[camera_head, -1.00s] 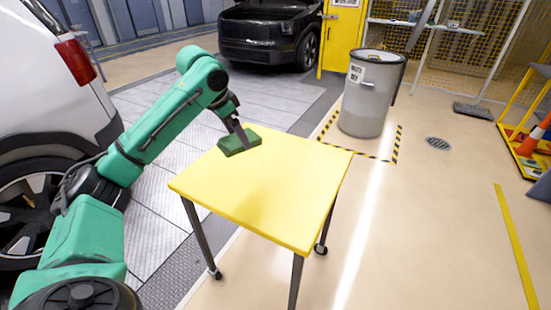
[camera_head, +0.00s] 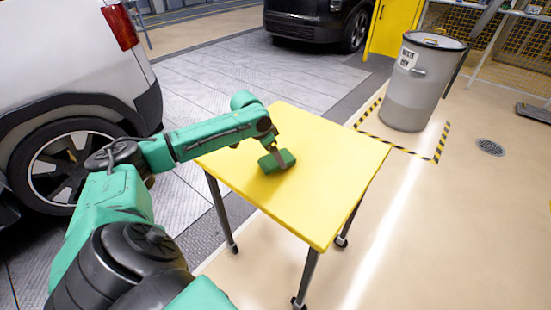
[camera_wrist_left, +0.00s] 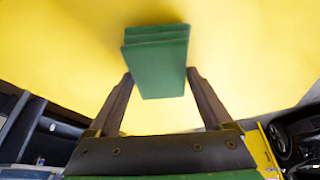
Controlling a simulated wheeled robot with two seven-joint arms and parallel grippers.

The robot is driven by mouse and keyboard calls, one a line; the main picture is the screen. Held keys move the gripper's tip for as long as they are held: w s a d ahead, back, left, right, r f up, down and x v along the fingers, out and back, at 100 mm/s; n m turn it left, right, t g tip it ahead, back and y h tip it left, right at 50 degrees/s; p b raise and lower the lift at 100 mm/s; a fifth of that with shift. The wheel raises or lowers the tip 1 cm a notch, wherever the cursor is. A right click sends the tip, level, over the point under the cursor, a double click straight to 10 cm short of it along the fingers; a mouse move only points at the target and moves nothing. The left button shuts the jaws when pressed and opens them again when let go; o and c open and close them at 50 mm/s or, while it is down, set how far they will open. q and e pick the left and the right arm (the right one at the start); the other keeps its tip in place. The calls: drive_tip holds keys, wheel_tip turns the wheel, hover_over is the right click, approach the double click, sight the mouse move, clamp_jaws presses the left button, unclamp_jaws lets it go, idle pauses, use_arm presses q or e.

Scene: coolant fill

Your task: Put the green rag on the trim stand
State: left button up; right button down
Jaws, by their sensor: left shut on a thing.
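The green rag (camera_head: 284,160) is a folded, block-like pad over the yellow top of the trim stand (camera_head: 330,160). My left gripper (camera_head: 275,157) comes in from the left and is shut on the rag. In the left wrist view the rag (camera_wrist_left: 160,70) sits between the two finger tips (camera_wrist_left: 159,78), with the yellow top (camera_wrist_left: 60,50) filling the background. The rag is low over the stand top; I cannot tell whether it touches it. My right gripper is not in view.
A grey waste drum (camera_head: 415,90) stands behind the stand on the right, inside striped floor tape. A white vehicle (camera_head: 60,60) is at the left and a dark car (camera_head: 320,20) at the back.

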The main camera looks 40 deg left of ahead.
use_arm(q)
drive_tip(key=shift+f, duration=0.75)
drive_tip(key=o, duration=1.4)
drive_tip(key=v, duration=1.2)
